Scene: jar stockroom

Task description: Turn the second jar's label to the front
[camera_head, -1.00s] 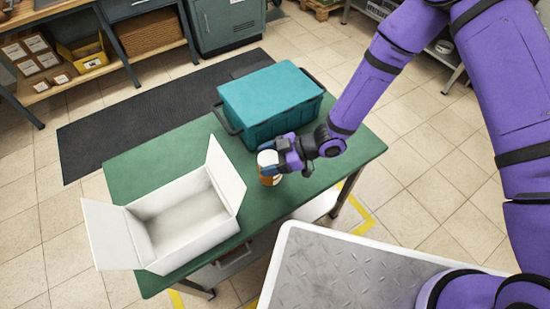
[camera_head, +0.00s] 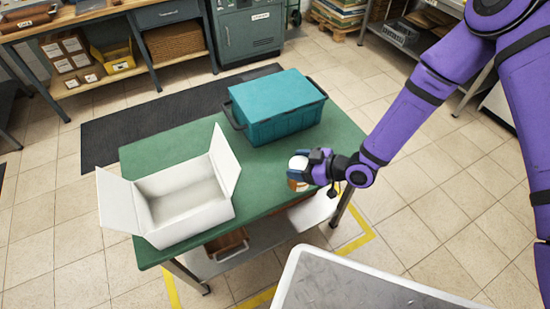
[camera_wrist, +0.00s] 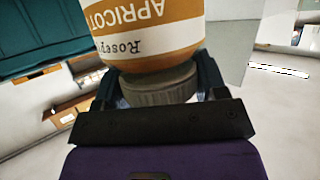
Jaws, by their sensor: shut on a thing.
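One jar (camera_head: 297,175) shows, at the green table's (camera_head: 262,207) right front side, in front of the teal crate. It has a pale lid and an orange-brown body in the head view. My gripper (camera_head: 299,165) reaches in from the right and is shut on its lid. In the wrist view the jar (camera_wrist: 150,40) fills the upper middle, with its grey lid (camera_wrist: 158,84) between the two fingers. Its white and orange label faces the wrist camera, reading "APRICOT" upside down. I cannot tell whether the jar's base touches the table. No other jar is visible.
A white open box (camera_head: 218,205) with raised flaps stands at the table's front left. A teal crate (camera_head: 278,125) with dark handles stands at the back right. The table between them is clear. Shelving with small boxes (camera_head: 70,50) stands behind, beyond a dark mat (camera_head: 105,140).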

